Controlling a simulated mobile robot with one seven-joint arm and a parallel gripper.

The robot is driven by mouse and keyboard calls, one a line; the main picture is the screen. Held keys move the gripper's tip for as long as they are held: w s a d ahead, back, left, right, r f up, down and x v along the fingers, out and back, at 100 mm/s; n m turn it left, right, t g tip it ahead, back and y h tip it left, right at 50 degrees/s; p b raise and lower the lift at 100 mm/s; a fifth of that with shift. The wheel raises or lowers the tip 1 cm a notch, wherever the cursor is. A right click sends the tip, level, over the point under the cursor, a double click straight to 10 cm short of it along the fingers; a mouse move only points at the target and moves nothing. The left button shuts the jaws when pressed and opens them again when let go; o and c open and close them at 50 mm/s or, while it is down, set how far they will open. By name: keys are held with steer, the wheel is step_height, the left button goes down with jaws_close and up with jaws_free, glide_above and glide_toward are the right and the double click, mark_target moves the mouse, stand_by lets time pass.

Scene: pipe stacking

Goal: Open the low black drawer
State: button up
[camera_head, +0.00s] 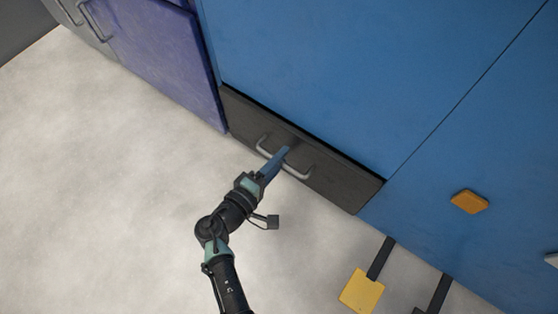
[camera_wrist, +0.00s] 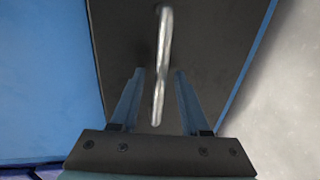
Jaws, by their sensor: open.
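The low black drawer (camera_head: 340,180) is at the base of the blue cabinet, close to the floor, and its front appears closed. A silver bar handle (camera_head: 297,175) runs along its front. My gripper (camera_head: 284,152) is at the handle, pointing at the drawer front. In the wrist view the two fingers of my gripper (camera_wrist: 158,75) are apart, and the silver handle (camera_wrist: 163,50) lies between them with gaps on both sides. The black drawer front (camera_wrist: 120,45) fills the background there. I cannot tell whether any finger touches the handle.
The large blue cabinet (camera_head: 330,70) rises above the drawer. A purple door (camera_head: 165,60) is at the left. An orange knob (camera_head: 469,202) is on the blue front at the right. A yellow pedal-like plate (camera_head: 362,292) sits low at the right. The pale floor (camera_head: 100,180) is clear at the left.

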steer(key=shift+c, duration=0.2)
jaws_close()
stand_by(1.3)
